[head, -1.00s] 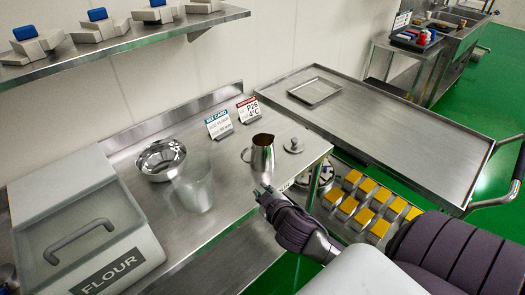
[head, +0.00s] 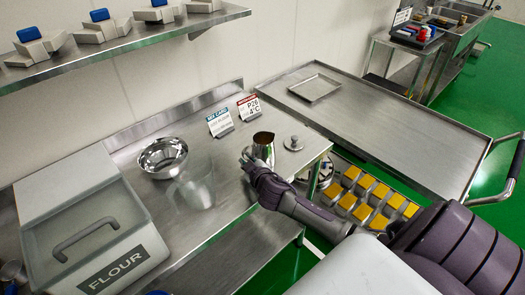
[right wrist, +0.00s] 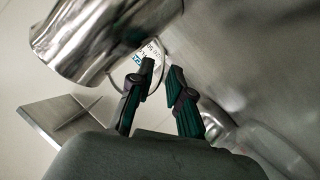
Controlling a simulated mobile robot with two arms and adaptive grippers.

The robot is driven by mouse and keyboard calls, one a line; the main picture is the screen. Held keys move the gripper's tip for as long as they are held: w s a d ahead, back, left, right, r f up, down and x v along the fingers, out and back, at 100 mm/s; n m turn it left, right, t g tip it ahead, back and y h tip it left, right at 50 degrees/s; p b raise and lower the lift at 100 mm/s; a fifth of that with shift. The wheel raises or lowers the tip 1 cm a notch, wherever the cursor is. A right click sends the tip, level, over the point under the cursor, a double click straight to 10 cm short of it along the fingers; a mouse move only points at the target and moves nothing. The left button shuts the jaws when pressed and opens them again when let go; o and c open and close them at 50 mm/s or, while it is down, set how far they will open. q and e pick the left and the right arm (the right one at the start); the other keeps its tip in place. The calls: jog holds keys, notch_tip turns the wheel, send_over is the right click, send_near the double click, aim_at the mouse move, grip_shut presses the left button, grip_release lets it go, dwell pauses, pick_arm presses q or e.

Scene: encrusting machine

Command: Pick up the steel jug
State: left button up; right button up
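The steel jug (head: 264,149) stands upright on the steel worktable (head: 228,200), near its right end. My right gripper (head: 248,158) is at the near side of the jug and covers its lower part in the head view. In the right wrist view the jug (right wrist: 105,38) fills the upper left, and its thin curved handle lies at the fingertips. The two fingers of my right gripper (right wrist: 161,73) are apart with a gap between them. Whether they touch the handle I cannot tell. My left gripper is not in view.
A small steel lid (head: 293,143) lies right of the jug. A clear beaker (head: 197,188) and a steel bowl (head: 162,158) stand to the left, sign cards (head: 220,123) behind. The flour bin (head: 80,215) is far left. A steel cart (head: 400,135) stands right, mostly bare.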

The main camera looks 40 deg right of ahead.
aim_at(245, 150)
jog(key=shift+x, duration=1.1)
jog(key=shift+f, duration=0.1)
grip_shut()
jog(key=shift+s, duration=0.1)
jog(key=shift+r, duration=0.25)
jog(key=shift+r, duration=1.75)
jog(key=s+d+r+b, duration=0.1)
jog(key=s+d+r, duration=0.4)
jog(key=d, duration=0.5)
jog(key=shift+r+b, duration=0.4)
jog(key=shift+r, duration=0.65)
